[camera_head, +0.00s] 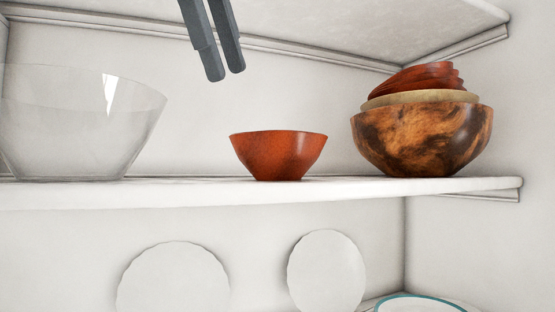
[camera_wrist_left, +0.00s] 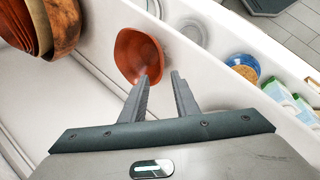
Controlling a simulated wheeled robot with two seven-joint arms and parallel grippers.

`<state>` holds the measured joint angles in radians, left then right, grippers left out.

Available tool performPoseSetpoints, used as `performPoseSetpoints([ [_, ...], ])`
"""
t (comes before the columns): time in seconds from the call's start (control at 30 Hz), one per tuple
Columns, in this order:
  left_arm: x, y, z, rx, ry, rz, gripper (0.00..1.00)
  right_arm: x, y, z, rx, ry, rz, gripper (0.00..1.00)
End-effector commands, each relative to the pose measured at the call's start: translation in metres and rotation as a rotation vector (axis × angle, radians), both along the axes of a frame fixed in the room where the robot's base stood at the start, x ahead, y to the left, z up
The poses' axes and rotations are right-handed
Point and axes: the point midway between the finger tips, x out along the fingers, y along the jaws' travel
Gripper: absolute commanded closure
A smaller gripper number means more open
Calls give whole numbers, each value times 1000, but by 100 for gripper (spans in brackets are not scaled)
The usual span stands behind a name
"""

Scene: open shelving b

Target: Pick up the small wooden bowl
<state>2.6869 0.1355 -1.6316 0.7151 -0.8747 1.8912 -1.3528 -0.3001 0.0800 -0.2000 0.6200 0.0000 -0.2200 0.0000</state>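The small wooden bowl (camera_head: 279,154) is reddish-brown and stands upright and empty on the white shelf (camera_head: 230,192), near the middle of the head view. It also shows in the left wrist view (camera_wrist_left: 138,54), just beyond the fingertips. My left gripper (camera_head: 226,74) hangs above and to the left of the bowl in the head view, with clear space between them. In the left wrist view (camera_wrist_left: 161,77) its two fingers are apart, with nothing held between them; one fingertip overlaps the bowl's edge in the picture. My right gripper is not in view.
A large glass bowl (camera_head: 80,130) stands left of the small bowl. A stack of wooden bowls (camera_head: 420,140) stands at the right. An upper shelf (camera_head: 300,25) is overhead. White plates (camera_head: 172,285) stand below. The wrist view shows a blue-rimmed dish (camera_wrist_left: 243,66) at the right.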

Motion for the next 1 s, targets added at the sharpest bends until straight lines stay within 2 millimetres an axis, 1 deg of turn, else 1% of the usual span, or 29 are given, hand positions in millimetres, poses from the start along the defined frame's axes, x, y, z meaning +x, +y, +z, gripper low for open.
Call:
performPoseSetpoints([
  [0.17, 1, -1, -2, 0, 0, 0, 72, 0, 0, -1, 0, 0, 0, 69],
  [0.27, 3, -2, -8, 1, 0, 0, 72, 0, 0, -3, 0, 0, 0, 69],
  [0.47, 13, -9, -31, 1, 1, -1, 72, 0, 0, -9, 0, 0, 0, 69],
  [0.63, 21, -15, -47, 1, 1, -1, 72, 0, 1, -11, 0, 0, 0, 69],
  [0.77, 24, -17, -52, -1, 1, 0, 72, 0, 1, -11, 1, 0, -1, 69],
  [1.0, 24, -18, -52, 0, 0, 0, 72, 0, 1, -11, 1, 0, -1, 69],
])
